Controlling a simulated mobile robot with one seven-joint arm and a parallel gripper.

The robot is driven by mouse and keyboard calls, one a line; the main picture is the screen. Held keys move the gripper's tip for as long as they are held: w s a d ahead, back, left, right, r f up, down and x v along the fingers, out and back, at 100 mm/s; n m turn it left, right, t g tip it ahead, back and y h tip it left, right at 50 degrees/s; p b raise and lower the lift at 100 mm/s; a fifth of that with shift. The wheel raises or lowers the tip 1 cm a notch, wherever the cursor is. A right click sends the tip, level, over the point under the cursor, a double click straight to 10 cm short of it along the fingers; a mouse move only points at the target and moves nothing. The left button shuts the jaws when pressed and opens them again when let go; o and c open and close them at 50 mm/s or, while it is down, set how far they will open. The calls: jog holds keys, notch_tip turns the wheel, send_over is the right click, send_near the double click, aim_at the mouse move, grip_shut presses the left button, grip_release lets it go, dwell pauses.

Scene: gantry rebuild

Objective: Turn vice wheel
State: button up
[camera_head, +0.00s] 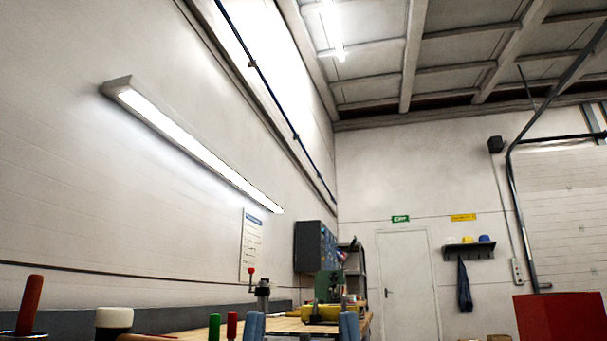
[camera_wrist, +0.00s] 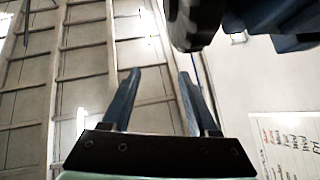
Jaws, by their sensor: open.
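My gripper (camera_wrist: 158,78) is open in the wrist view, with two dark blue fingers apart and nothing between them. A dark, ridged round part (camera_wrist: 197,22) shows close by at the top of the wrist view, beside a dark blue body (camera_wrist: 275,20). It may be the vice wheel, but it is cut off and I cannot tell for sure. The fingers look apart from it. In the head view no vice wheel can be made out clearly. Two blue-grey upright shapes (camera_head: 348,326) stand at the bottom edge; I cannot tell whether they are my fingers.
The wooden workbench (camera_head: 180,328) runs along the left wall. It bears a red handle (camera_head: 30,304), a white-and-black knob (camera_head: 114,318), a device with a red ball (camera_head: 262,292), a green machine (camera_head: 328,285) and a yellow item (camera_head: 325,314). A red cabinet (camera_head: 560,317) stands right.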

notch_tip(320, 180, up, 28)
jog(key=p, duration=2.8)
jog(key=shift+f+p, duration=0.15)
jog(key=shift+p, duration=0.15)
